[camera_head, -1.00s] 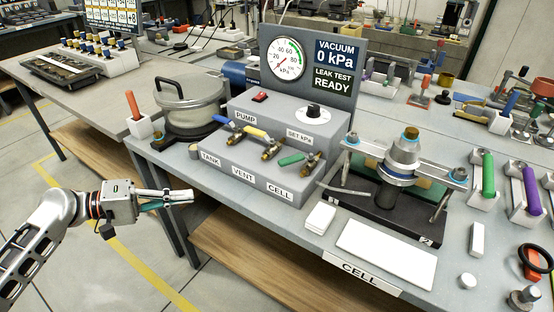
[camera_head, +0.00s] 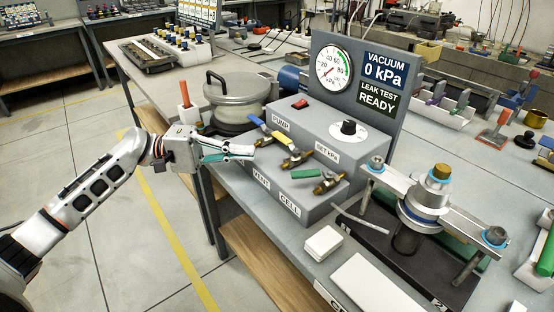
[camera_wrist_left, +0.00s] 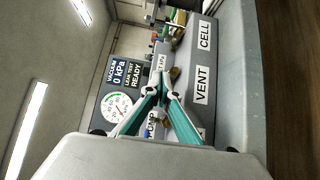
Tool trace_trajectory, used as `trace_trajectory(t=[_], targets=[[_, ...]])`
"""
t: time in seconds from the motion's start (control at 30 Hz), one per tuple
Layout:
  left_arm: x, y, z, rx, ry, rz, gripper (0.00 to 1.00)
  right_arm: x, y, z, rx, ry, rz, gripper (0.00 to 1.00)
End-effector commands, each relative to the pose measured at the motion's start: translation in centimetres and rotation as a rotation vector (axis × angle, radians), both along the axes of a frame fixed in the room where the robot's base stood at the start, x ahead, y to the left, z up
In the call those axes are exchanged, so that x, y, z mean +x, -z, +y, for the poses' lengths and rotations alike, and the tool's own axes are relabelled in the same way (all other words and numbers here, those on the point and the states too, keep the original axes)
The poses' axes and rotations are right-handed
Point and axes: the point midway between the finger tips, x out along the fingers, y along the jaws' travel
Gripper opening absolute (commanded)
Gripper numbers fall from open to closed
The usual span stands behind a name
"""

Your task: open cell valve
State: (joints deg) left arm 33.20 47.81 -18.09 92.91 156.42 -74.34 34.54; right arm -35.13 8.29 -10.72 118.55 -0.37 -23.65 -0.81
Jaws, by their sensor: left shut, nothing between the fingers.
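The cell valve has a green handle (camera_head: 305,173) on a brass body, on the grey valve box (camera_head: 318,213) above the CELL label (camera_head: 290,205). The green handle also shows in the left wrist view (camera_wrist_left: 181,17), near its top edge. My left gripper (camera_head: 254,151) is shut and empty, at the box's left end. It is apart from the green handle, with the yellow-handled vent valve (camera_head: 294,157) between them in the picture. In the left wrist view, the closed fingertips (camera_wrist_left: 160,78) point toward the box. My right gripper is not in view.
A blue-handled valve (camera_head: 257,120) stands behind my gripper, which hides the TANK label. The gauge panel (camera_head: 380,85) reads 0 kPa and READY. A lidded pot (camera_head: 230,103) stands left of the box. A metal clamp fixture (camera_head: 425,205) stands to the right.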

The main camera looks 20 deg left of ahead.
Motion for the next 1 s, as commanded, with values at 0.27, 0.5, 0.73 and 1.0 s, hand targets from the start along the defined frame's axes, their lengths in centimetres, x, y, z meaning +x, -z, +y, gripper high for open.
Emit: trace_trajectory(t=[0.27,0.5,0.73,1.0], targets=[[0.9,-0.4,-4.6,-0.002,0.004,-0.006,0.0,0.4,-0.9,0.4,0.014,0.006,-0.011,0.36],[2.0,-0.3,-9.1,-0.001,0.003,-0.005,0.0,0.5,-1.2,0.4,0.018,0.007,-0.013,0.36],[-0.6,-0.2,-10.6,0.001,0.001,-0.002,0.0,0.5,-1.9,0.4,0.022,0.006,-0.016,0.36],[-1.5,0.0,-11.0,0.001,-0.001,-0.001,0.0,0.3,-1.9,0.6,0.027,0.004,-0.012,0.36]])
